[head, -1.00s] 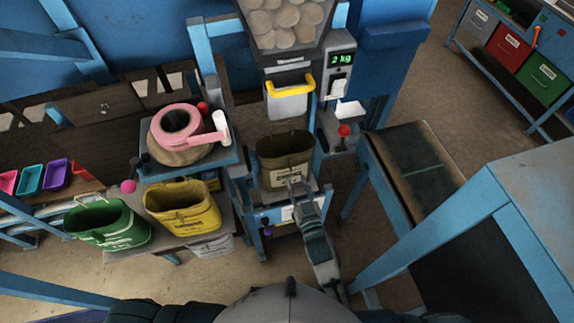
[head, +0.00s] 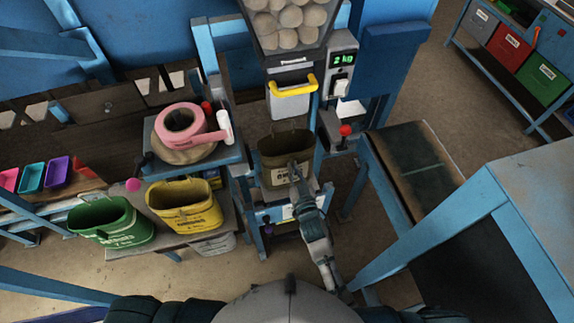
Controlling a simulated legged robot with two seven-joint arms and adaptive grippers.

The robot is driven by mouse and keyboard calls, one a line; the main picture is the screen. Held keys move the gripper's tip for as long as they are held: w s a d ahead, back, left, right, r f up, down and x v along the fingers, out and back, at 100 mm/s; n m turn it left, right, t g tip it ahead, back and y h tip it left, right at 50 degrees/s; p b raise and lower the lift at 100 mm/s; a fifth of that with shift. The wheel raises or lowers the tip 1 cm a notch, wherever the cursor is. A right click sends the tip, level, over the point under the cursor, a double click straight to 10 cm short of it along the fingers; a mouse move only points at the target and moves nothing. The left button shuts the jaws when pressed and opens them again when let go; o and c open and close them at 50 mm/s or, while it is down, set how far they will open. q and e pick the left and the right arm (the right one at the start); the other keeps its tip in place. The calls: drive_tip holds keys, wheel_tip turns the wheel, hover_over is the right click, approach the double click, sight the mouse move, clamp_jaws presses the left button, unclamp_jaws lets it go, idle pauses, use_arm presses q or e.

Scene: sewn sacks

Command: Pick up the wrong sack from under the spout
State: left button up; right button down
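A brown sack (head: 272,150) stands open and upright on the small stand under the spout (head: 290,97), which has a yellow handle. Its handle loop sticks up at the back and its label is partly hidden by my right gripper. My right gripper (head: 294,168) is at the front rim of the brown sack, reaching up from below; its fingers are too small and overlapped to tell open from shut. A yellow sack (head: 182,207) and a green sack (head: 108,222) stand on the low shelf at left. My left gripper is not in view.
A scale display (head: 343,60) reads 2 kg beside the hopper. A red knob (head: 346,130) sits right of the spout. A conveyor (head: 412,160) and a blue frame (head: 500,205) stand at right.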

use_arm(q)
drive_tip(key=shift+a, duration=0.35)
